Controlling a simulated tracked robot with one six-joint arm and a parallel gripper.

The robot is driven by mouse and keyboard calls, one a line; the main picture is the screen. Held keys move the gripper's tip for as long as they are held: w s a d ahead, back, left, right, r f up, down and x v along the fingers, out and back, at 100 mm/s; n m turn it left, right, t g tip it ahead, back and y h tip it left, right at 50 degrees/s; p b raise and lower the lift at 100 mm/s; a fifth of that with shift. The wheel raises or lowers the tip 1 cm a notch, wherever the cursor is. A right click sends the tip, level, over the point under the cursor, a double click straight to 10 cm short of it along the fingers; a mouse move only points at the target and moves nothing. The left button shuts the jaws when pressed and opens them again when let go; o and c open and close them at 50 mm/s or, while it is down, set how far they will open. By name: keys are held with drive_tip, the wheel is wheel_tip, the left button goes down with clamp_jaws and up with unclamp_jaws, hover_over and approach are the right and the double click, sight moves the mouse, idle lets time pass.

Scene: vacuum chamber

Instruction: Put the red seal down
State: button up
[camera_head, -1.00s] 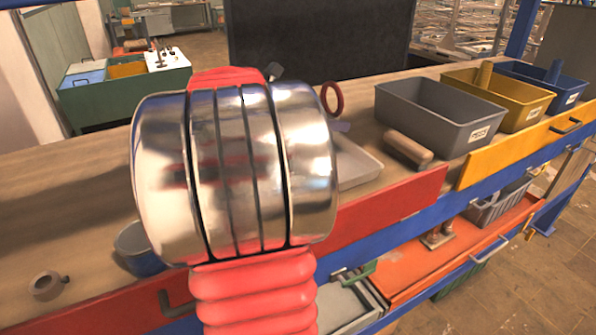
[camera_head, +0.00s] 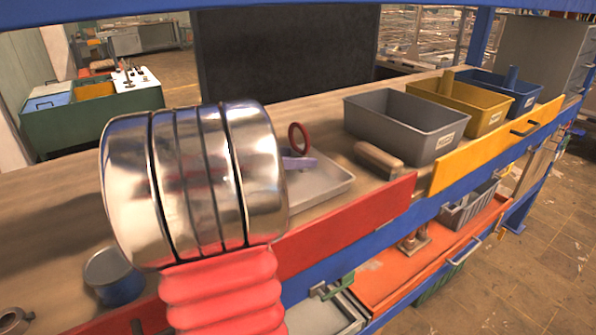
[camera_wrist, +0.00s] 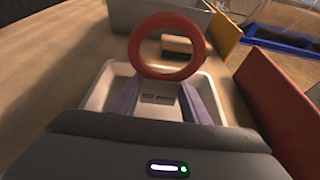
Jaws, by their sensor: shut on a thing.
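The red seal (camera_head: 292,140) is a ring, held upright between the fingertips of my gripper (camera_head: 300,163). In the wrist view the red seal (camera_wrist: 134,46) stands up between the two pale purple fingers of my gripper (camera_wrist: 165,84), which are shut on its lower part. A shallow white tray (camera_head: 338,186) lies on the bench beneath and behind the gripper. The ring looks apart from the tray; the exact gap cannot be told. My arm hides the tray's left part.
Grey (camera_head: 398,133), yellow (camera_head: 487,115) and blue (camera_head: 521,103) bins stand farther right. A blue cup (camera_head: 113,281) and a tape roll (camera_head: 14,319) sit at the near left. A red front panel (camera_head: 365,212) edges the bench.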

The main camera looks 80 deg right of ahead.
drive_tip(key=shift+f, duration=1.85)
drive_tip(key=shift+f, duration=0.15)
drive_tip(key=o, duration=1)
drive_tip(key=v, duration=1.2)
drive_tip(key=shift+w, duration=0.1)
